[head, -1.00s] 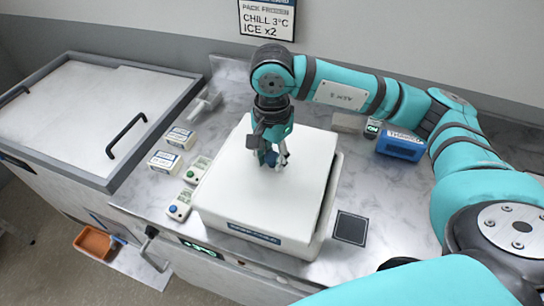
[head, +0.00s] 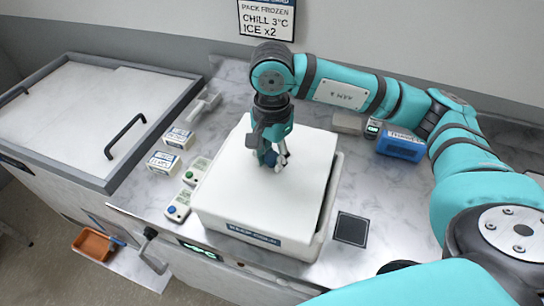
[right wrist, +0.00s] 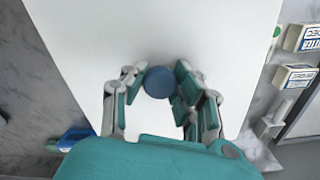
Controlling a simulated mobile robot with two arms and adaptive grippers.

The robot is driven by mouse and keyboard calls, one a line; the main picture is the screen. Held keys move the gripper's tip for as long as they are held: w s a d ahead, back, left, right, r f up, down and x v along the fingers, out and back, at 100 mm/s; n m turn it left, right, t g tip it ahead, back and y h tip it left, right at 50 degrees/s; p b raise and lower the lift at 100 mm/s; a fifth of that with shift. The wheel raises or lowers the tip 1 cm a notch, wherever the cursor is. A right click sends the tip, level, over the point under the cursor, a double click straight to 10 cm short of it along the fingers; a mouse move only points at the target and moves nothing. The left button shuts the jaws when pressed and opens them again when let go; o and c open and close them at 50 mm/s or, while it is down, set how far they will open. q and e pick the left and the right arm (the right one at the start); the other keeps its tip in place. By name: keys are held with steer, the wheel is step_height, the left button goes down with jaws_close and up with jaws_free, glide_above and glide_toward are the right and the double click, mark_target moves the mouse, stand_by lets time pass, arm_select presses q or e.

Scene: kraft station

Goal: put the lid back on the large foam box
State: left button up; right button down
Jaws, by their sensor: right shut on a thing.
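The large white foam box (head: 322,238) stands on the marble counter. Its white lid (head: 240,205) lies over it, a little skewed, and part of the box rim shows along the right side. My right gripper (head: 272,160) is above the middle of the lid, shut on the lid's blue knob. In the right wrist view the blue knob (right wrist: 160,82) sits between the two fingers. I cannot tell whether the lid rests fully on the box. My left gripper is not in view.
Small white cartons (head: 165,162) and handheld devices (head: 178,206) stand left of the box. A chest with a handled lid (head: 85,110) is at the left.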

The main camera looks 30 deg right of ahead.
steer(key=shift+f+b, duration=0.2)
steer(key=shift+b, duration=0.75)
stand_by(1.2)
stand_by(0.4)
steer(key=shift+c, duration=2.4)
jaws_free()
steer(key=shift+r+p, duration=1.6)
steer(key=shift+r, duration=1.95)
steer(key=shift+c, duration=0.2)
jaws_close()
